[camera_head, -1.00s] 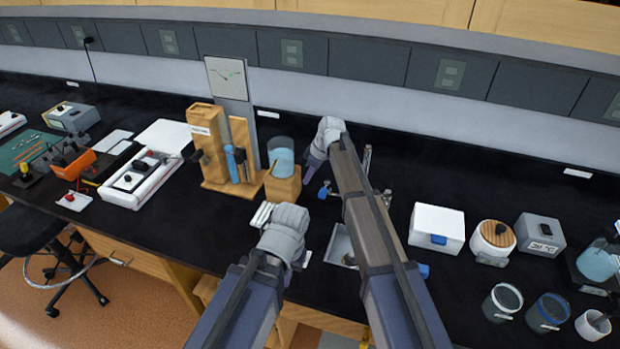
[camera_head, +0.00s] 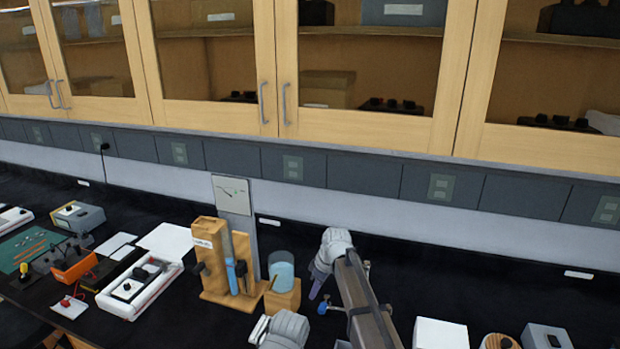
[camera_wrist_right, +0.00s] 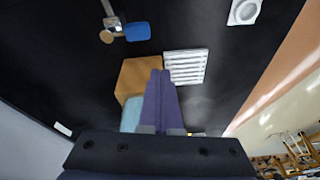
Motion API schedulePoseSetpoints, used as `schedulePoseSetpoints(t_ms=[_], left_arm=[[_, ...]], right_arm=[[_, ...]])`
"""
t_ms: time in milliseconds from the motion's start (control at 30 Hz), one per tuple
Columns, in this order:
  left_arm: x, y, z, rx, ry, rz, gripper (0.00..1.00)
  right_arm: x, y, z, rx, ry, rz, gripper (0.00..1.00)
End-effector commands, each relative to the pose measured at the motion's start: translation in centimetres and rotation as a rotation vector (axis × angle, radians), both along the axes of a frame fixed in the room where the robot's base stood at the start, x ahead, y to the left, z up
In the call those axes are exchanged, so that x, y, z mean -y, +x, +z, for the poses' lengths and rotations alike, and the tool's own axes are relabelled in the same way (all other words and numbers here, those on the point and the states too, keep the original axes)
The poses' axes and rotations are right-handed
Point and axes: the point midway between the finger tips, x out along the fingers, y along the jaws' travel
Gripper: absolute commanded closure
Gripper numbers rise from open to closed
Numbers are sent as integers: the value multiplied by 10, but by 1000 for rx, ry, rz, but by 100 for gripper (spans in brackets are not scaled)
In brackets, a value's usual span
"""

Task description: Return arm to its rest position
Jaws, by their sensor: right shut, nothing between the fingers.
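My right gripper (camera_head: 316,288) hangs over the black bench, just right of a beaker of pale blue liquid (camera_head: 281,270) on a wooden block (camera_head: 282,298). Its purple fingers are together and empty. In the right wrist view the closed fingers (camera_wrist_right: 161,100) overlap the wooden block (camera_wrist_right: 137,78) in the picture, with the pale blue beaker (camera_wrist_right: 130,115) partly hidden behind them. My left arm shows only as a grey wrist (camera_head: 286,328) at the bottom edge, in front of the block. Its fingers are out of sight.
A wooden stand (camera_head: 213,260) with a blue cylinder is left of the beaker. A clamp with a blue knob (camera_wrist_right: 137,31) and a white slotted piece (camera_wrist_right: 185,66) lie near the right gripper. A white box (camera_head: 441,333) stands farther right. Cabinets (camera_head: 380,80) hang above.

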Motion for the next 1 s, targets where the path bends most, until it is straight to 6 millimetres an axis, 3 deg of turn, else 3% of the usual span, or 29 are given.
schedulePoseSetpoints(t_ms=[33,200,300,400,500,600,1000], left_arm=[[0,0,-15,0,0,-1,100],[0,0,-44,0,1,-4,100],[0,0,-58,0,1,-6,100],[0,0,-68,0,2,-7,100],[0,0,-74,0,2,-8,100],[0,0,-77,0,2,-9,100],[0,0,-76,0,2,-9,100]], right_arm=[[-1,-43,-17,-29,-22,-47,100],[6,-159,-51,-129,-133,-286,100],[16,-217,-66,-161,-199,-427,100],[27,-261,-76,-177,-254,-550,100],[36,-290,-82,-181,-294,-640,100],[41,-305,-84,-179,-314,-694,100],[43,-308,-83,-180,-325,-721,100]])
